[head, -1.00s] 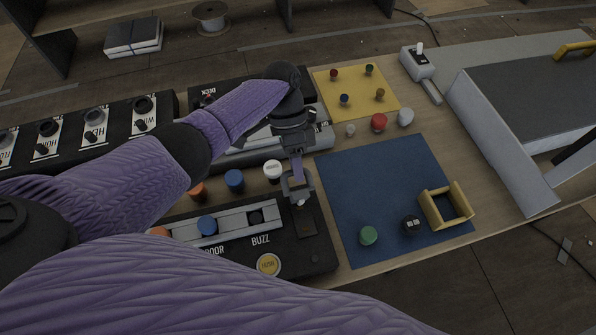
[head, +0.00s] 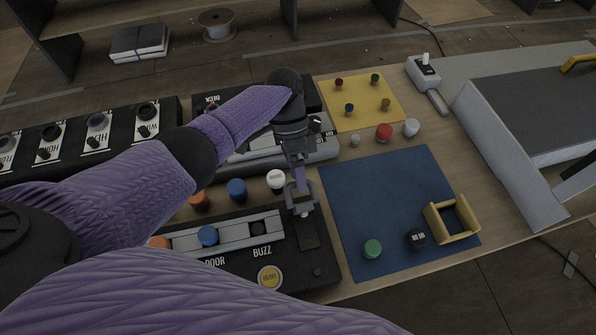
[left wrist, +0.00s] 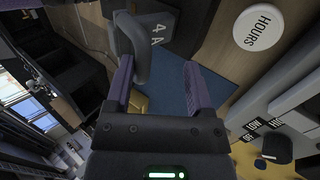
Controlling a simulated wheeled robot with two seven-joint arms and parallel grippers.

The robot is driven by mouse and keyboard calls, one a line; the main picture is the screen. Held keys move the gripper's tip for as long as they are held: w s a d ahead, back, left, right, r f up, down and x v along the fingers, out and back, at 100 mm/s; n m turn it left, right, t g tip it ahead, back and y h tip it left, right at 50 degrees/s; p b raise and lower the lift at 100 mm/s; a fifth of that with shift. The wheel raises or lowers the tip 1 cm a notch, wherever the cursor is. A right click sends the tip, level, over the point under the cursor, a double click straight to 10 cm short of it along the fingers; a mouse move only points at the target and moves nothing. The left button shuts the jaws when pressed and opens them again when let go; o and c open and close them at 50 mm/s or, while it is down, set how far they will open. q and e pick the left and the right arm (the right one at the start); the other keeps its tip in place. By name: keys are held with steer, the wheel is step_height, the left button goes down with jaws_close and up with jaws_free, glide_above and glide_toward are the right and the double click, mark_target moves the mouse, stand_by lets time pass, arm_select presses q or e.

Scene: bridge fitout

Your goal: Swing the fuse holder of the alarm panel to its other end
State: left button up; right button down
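The alarm panel (head: 318,272) is the black box at the near edge of the table, marked DOOR and BUZZ, with a yellow HUSH button (head: 270,278). My left gripper (head: 301,200) is over its right end, pointing down. In the left wrist view, the two fingers (left wrist: 158,80) are apart. In the head view the gripper largely hides this part. My right gripper is out of view.
A blue mat (head: 375,185) right of the panel carries a green knob (head: 372,249), a black cube-like piece (head: 416,237) and a yellow bracket (head: 432,222). White, blue and orange caps stand behind the panel. A row of black switch boxes (head: 70,160) lies at left.

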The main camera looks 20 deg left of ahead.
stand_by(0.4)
arm_select(q)
steer(key=v, duration=1)
steer(key=shift+b, duration=0.3)
